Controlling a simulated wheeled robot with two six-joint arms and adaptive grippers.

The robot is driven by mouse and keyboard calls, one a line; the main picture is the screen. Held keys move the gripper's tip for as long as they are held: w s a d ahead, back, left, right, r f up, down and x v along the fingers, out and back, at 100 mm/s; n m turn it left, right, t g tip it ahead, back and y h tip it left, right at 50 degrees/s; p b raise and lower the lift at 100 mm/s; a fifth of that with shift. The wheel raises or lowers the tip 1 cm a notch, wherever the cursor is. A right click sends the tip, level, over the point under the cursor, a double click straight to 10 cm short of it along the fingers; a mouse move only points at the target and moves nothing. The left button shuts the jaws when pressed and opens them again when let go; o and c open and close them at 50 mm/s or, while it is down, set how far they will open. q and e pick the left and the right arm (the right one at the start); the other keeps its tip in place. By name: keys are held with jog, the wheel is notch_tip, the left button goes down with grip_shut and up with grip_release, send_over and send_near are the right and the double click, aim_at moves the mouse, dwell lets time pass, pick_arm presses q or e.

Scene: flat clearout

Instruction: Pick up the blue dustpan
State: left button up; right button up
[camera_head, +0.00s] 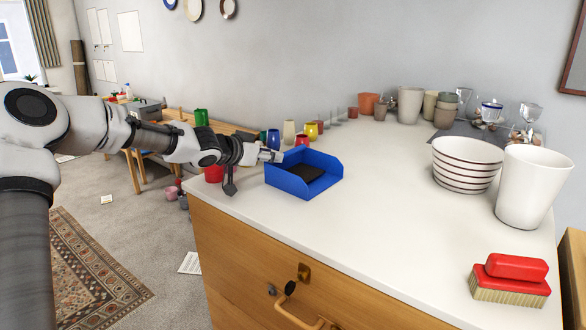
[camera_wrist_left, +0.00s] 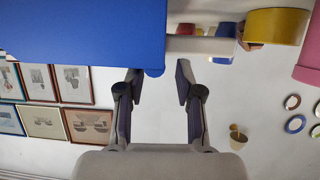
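The blue dustpan (camera_head: 284,182) sits on the white counter near its left edge, with a dark patch inside. My left gripper (camera_head: 250,172) is at the dustpan's left side, with one finger hanging down by the counter edge and the other close to the pan's back left corner. In the left wrist view the two fingers (camera_wrist_left: 157,76) are spread apart. The dustpan (camera_wrist_left: 80,30) fills the upper left there, and a small blue part shows at its lower edge between the fingertips. I cannot tell whether they touch. My right gripper is not in view.
The white counter (camera_head: 385,215) is clear in the middle. A red brush (camera_head: 515,267) lies at the front right. A striped bowl (camera_head: 465,170) and a white tumbler (camera_head: 530,190) stand at the right. Several cups and glasses line the back.

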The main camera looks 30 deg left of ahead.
aim_at(291, 165)
pick_arm(q)
jog(key=x, duration=0.3)
jog(key=shift+w+f, duration=0.1)
jog(key=shift+f, duration=0.1)
jog(key=shift+s+r, duration=0.2)
jog(key=shift+s, duration=0.15)
grip_shut()
jog(key=shift+w, duration=0.1)
